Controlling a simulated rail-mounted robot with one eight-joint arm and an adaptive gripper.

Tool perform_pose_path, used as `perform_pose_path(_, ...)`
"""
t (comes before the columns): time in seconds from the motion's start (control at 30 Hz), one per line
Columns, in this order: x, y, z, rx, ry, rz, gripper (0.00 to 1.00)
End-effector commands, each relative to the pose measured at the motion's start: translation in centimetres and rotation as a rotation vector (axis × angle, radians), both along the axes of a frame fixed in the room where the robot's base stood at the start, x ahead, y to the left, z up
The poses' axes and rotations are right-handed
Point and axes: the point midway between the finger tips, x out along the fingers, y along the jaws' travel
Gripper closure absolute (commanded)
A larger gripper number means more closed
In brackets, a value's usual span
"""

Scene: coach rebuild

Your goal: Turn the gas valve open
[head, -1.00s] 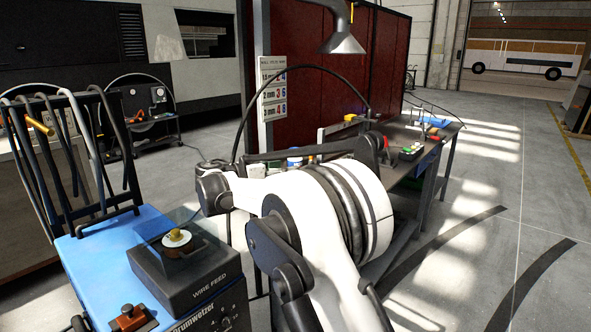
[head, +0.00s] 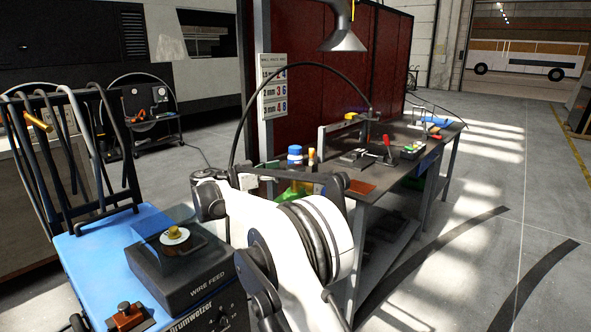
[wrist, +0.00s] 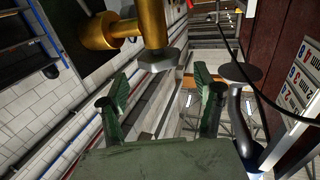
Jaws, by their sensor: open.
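In the wrist view a brass fitting (wrist: 152,22) with a grey round end piece (wrist: 160,59) hangs in from the top; it looks like the gas valve. A thicker brass part (wrist: 97,32) joins it on the left. My gripper (wrist: 162,92) has its two dark green fingers spread wide with nothing between them. The grey end piece is beyond and above the fingertips in the picture, apart from them. I cannot make out the gas valve or my gripper in the head view, where my white arm covers the middle.
A blue welding cart (head: 88,247) with a wire feed box (head: 185,272) and a hose rack stands at left. A workbench (head: 385,178) with tools and bottles is behind my arm. A fume hood (head: 343,38) hangs above. The floor at right is clear.

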Motion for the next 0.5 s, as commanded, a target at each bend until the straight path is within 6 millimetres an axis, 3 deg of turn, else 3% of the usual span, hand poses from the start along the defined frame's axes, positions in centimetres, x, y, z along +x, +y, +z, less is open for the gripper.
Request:
perform_pose_path(0.2, 2.0, -3.0, -0.1, 0.0, 0.0, 0.0, 0.35)
perform_pose_path(0.5, 3.2, -4.7, 0.0, 0.0, 0.0, 0.001, 0.35)
